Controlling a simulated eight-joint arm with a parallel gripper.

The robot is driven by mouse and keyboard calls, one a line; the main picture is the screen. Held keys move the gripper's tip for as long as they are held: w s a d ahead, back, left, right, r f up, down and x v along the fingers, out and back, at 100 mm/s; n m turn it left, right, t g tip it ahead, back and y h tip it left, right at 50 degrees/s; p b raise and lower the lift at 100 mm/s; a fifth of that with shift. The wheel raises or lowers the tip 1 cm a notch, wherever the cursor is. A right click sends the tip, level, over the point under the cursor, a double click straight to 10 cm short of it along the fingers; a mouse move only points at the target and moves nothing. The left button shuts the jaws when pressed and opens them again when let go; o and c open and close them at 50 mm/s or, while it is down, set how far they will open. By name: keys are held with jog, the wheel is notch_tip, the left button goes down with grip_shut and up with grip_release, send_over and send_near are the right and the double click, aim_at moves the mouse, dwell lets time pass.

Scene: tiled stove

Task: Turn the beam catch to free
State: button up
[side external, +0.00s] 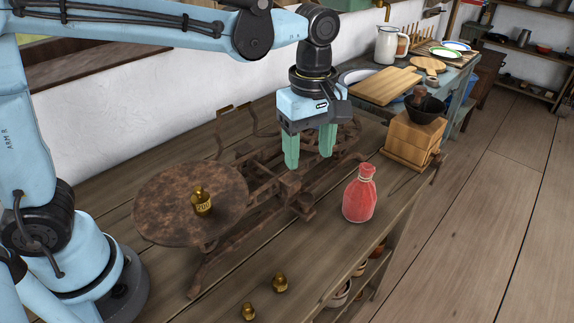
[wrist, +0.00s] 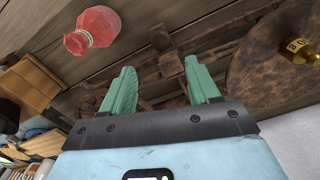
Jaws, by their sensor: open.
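A rusty balance scale stands on the wooden bench, its beam frame (side external: 262,185) running from the round plate (side external: 165,205) toward the back right. A brass weight (side external: 202,201) stands on that plate; the plate also shows in the wrist view (wrist: 250,75). I cannot make out for certain which part is the beam catch; a small blocky rusty part (wrist: 160,38) projects from the frame in the wrist view. My gripper (side external: 308,160) points down over the middle of the scale, its green fingers apart with nothing seen held between them. The fingers hide part of the frame behind them.
A red tied sack (side external: 359,196) stands right of the scale. A wooden box mill (side external: 411,138) stands behind it. Two small brass weights (side external: 280,283) (side external: 249,312) stand at the bench's front. Bare bench lies between them and the sack.

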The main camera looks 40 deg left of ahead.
aim_at(306, 197)
jog(key=shift+r, duration=0.85)
notch_tip(306, 197, down, 12)
jog(key=n, duration=0.4)
jog(key=shift+n, duration=0.3)
jog(key=c, duration=1)
jog(key=shift+m, duration=2.3)
jog(key=shift+c, duration=0.2)
